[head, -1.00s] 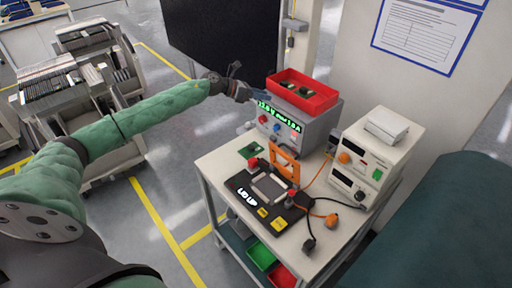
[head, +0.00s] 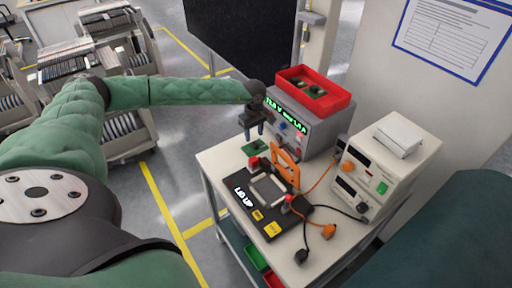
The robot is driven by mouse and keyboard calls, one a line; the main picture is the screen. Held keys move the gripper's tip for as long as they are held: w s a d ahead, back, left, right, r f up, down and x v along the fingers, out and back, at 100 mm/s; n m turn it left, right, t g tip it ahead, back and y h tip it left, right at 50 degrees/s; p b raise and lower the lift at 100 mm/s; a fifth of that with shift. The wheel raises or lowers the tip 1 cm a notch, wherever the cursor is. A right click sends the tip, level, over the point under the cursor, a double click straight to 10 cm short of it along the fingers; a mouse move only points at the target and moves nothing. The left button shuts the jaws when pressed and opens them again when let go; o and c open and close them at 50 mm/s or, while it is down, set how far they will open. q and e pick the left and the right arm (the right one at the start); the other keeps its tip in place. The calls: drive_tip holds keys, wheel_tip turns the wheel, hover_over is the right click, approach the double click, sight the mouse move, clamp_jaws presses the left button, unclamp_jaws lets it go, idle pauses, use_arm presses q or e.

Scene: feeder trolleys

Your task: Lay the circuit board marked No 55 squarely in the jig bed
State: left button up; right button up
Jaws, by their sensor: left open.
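A green circuit board (head: 257,146) lies flat on the trolley top, behind the jig and near the trolley's left edge. Any number on it is too small to read. The black jig (head: 240,196) has a light rectangular bed (head: 268,188), which looks empty, and lettering reading "LID UP". Its orange lid frame (head: 286,163) stands raised behind the bed. My left gripper (head: 254,136) points down just above the green board, open, with nothing seen between its fingers. My right gripper is not in view.
A red tray (head: 338,104) with dark green boards sits on a grey power unit (head: 318,133). White instruments (head: 380,172) stand at the right. Cables and an orange plug (head: 328,231) lie right of the jig. A green bin (head: 253,257) sits below.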

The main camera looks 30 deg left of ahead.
sight(255, 143)
use_arm(q)
drive_tip(key=shift+f, duration=0.25)
drive_tip(key=f, duration=0.4)
drive_tip(key=shift+w+d+f, duration=0.15)
drive_tip(key=shift+w+f, duration=0.05)
drive_tip(key=shift+w, duration=0.15)
drive_tip(key=shift+s+a+f, duration=0.2)
drive_tip(key=shift+f, duration=0.15)
drive_tip(key=shift+w+d, duration=0.1)
drive_tip(key=c, duration=0.7)
clamp_jaws()
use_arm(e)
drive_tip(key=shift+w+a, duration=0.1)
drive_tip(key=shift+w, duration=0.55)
